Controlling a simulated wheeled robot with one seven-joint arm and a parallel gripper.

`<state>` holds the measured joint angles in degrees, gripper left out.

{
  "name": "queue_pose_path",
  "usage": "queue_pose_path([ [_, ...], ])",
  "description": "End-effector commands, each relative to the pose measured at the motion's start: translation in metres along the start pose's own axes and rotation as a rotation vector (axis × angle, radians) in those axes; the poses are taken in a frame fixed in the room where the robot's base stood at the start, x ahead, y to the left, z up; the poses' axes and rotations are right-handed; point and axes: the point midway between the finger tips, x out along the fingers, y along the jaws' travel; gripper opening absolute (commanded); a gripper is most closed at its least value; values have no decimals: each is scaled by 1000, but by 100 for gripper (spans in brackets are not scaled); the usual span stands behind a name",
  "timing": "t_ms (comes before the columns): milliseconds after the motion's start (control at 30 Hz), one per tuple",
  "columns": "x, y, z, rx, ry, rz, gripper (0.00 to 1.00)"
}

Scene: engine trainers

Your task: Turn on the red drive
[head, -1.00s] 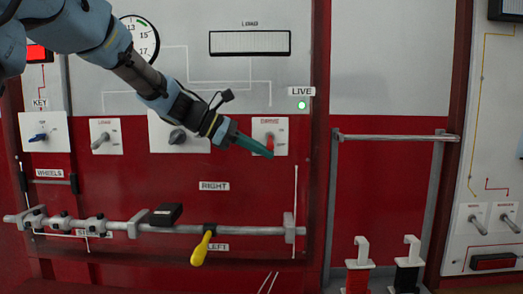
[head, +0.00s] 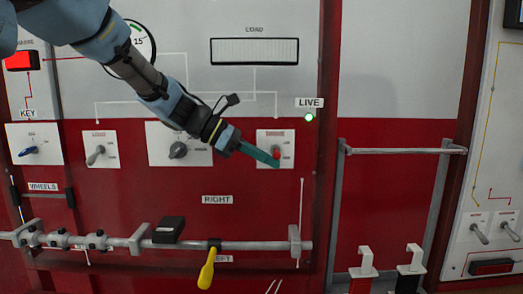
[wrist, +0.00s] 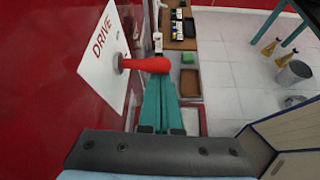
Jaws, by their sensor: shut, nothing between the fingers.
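The red drive switch (head: 276,153) has a short red lever on a white plate at the right of the switch row. In the wrist view the red lever (wrist: 147,64) sticks out from the white plate (wrist: 105,55) marked DRIVE. My gripper (head: 277,164) has teal fingers, shut and empty, with the tips at the lever. In the wrist view the gripper fingers (wrist: 160,80) lie just below the lever in the picture. I cannot tell whether they touch it. The fingers hide part of the lever's plate in the head view.
A green LIVE light (head: 309,117) glows above right of the switch. Left are a load switch (head: 96,155), a rotary knob (head: 178,150) and a blue key switch (head: 30,150). Below runs a grey rail (head: 120,242) with a yellow handle (head: 206,270). A grey handrail (head: 400,151) stands right.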

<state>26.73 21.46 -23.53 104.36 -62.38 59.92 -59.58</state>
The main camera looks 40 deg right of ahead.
Motion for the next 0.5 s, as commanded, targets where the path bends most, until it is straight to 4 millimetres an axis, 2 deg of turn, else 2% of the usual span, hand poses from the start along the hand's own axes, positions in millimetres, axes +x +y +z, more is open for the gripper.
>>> queue_pose_path([
  [100,-3,-2,8,2,-1,1,0],
  [300,-1,-2,4,2,-1,2,0],
  [500,-4,-1,9,2,0,2,0],
])
